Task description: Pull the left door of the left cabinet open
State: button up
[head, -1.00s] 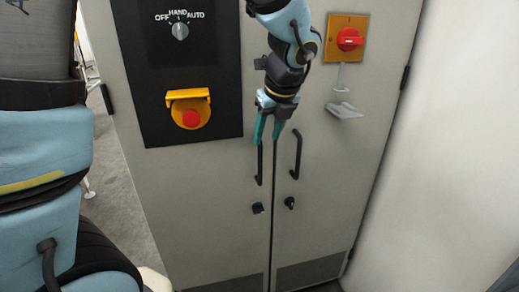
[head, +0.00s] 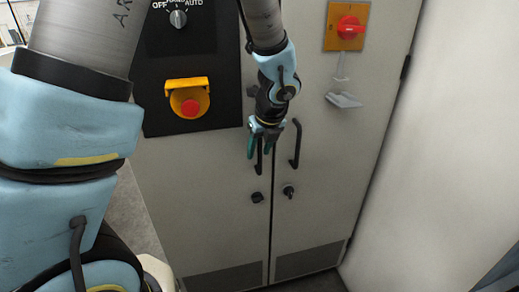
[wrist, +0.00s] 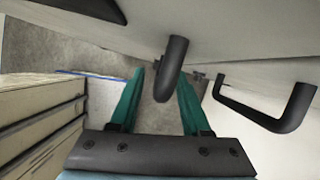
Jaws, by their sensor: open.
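The grey cabinet's left door (head: 200,215) and right door (head: 325,190) are both shut, meeting at a vertical seam. The left door has a black bar handle (head: 259,158), partly hidden behind my gripper (head: 259,152). In the wrist view, the left door's handle (wrist: 171,70) stands between the two teal fingers of my gripper (wrist: 160,95). The fingers are spread apart, with a gap on each side of the handle. The right door's handle (head: 296,145) is to the right of my gripper; it also shows in the wrist view (wrist: 270,110), outside the fingers.
Black locks sit below the handles, on the left door (head: 257,197) and on the right door (head: 289,191). A yellow emergency stop housing (head: 187,98) is at upper left, and a red switch (head: 348,28) at upper right. A pale wall (head: 450,150) stands on the right.

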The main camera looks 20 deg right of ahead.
jog(key=shift+c, duration=0.2)
grip_shut()
dwell(1.1)
